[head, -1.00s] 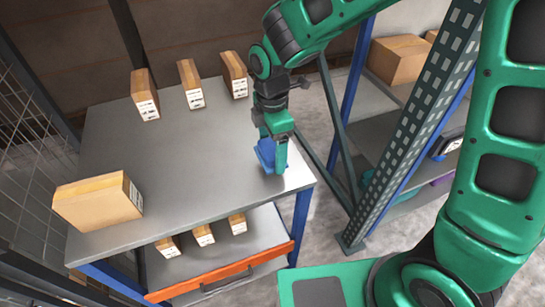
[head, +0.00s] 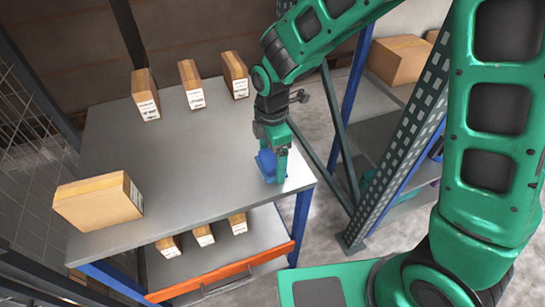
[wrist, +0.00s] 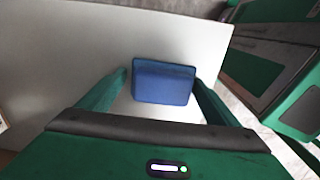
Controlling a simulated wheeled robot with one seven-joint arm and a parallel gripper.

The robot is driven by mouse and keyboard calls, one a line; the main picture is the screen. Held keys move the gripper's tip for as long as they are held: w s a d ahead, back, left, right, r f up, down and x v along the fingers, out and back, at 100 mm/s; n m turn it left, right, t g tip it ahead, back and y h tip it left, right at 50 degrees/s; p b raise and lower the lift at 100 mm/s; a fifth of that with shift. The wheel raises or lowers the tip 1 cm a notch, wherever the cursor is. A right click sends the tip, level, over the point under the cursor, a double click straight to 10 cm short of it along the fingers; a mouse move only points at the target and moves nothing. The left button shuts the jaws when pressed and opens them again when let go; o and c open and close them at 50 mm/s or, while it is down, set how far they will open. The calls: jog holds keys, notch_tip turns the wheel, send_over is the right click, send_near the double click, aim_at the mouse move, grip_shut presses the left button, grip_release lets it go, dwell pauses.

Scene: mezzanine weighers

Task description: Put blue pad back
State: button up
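The blue pad (head: 265,163) is at the right front part of the grey table top (head: 190,150). My gripper (head: 274,168) points down there, with one green finger in front of the pad. In the wrist view the pad (wrist: 163,82) sits between the two green fingertips, which lie close along its left and right edges. My gripper appears shut on it. The pad is low over the table top or on it; I cannot tell which.
Three cartons (head: 191,84) stand along the table's back, and a larger carton (head: 98,201) at its left. Small boxes (head: 203,235) stand on the lower shelf. A rack post (head: 402,130) rises at the right. The table's middle is clear.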

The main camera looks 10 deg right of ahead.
aim_at(273, 157)
jog(key=shift+s+d+f, duration=0.15)
jog(key=shift+s+f, duration=0.1)
jog(key=shift+s, duration=0.2)
notch_tip(273, 157, up, 13)
jog(key=shift+w+f, duration=0.15)
jog(key=shift+w, duration=0.1)
jog(key=s+d+r+m, duration=0.25)
jog(key=d+m, duration=0.45)
jog(key=d, duration=0.5)
jog(key=s+d+r+m, duration=0.1)
jog(key=s+d+m, duration=0.2)
jog(key=d+m, duration=0.65)
jog(key=s+d+f+m, duration=0.1)
jog(key=s+d+m, duration=1)
jog(key=s+d, duration=0.2)
jog(key=shift+s+d+f, duration=0.35)
jog(key=shift+s, duration=0.85)
